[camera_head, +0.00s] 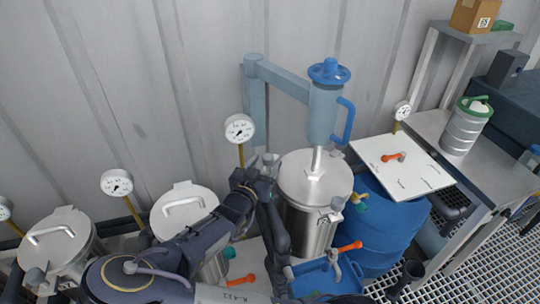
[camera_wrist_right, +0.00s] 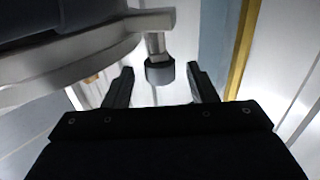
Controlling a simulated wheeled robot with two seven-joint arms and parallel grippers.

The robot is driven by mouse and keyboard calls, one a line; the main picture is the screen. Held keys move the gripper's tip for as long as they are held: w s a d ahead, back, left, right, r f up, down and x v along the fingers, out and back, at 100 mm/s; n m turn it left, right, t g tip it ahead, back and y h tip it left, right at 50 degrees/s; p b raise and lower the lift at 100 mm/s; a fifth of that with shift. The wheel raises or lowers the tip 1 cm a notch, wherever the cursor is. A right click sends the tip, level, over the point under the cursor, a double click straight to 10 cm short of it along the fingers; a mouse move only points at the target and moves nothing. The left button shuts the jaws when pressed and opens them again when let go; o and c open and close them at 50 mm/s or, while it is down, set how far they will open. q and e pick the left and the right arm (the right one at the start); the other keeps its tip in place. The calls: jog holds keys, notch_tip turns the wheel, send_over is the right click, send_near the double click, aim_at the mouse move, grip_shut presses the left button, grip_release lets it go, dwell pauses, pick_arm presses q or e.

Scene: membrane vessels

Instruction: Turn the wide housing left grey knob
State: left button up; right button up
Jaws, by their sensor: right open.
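The wide housing (camera_head: 312,215) is a steel vessel with a flat lid, standing at the centre of the head view. At its upper left edge, beside my right gripper, is a small grey knob (camera_head: 268,159). In the right wrist view a grey knob (camera_wrist_right: 159,71) hangs on a short metal stem below a pale rim. My right gripper (camera_wrist_right: 163,78) is open, with its two fingers apart and the knob ahead between their tips. In the head view my right gripper (camera_head: 256,172) is partly hidden by its own wrist. My left gripper is not visible.
A blue-handled column (camera_head: 322,112) stands over the housing lid. A pressure gauge (camera_head: 239,129) on a yellow stem stands close behind my right gripper. Narrower steel vessels (camera_head: 183,210) are at left. A blue barrel (camera_head: 385,228) and a blue tray (camera_head: 316,281) are at right.

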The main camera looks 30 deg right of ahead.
aim_at(268, 155)
jog(key=shift+x, duration=2.2)
jog(key=c, duration=1)
jog(key=shift+o, duration=0.2)
jog(key=n+t+y+b, duration=0.1)
jog(key=t+b, duration=0.1)
jog(key=shift+f+n+y+b, duration=0.1)
jog(key=shift+n+y+b, duration=0.2)
jog(key=shift+b, duration=0.1)
jog(key=shift+w+a+n+t+y+b, duration=0.1)
jog(key=shift+n+t+y+b, duration=0.75)
jog(key=shift+y, duration=0.25)
jog(key=shift+w+a+n+t+y, duration=0.1)
jog(key=shift+a+n+t+y, duration=0.05)
jog(key=shift+n+t+y, duration=0.4)
jog(key=shift+y, duration=0.25)
jog(key=o, duration=1)
jog(key=shift+c, duration=0.2)
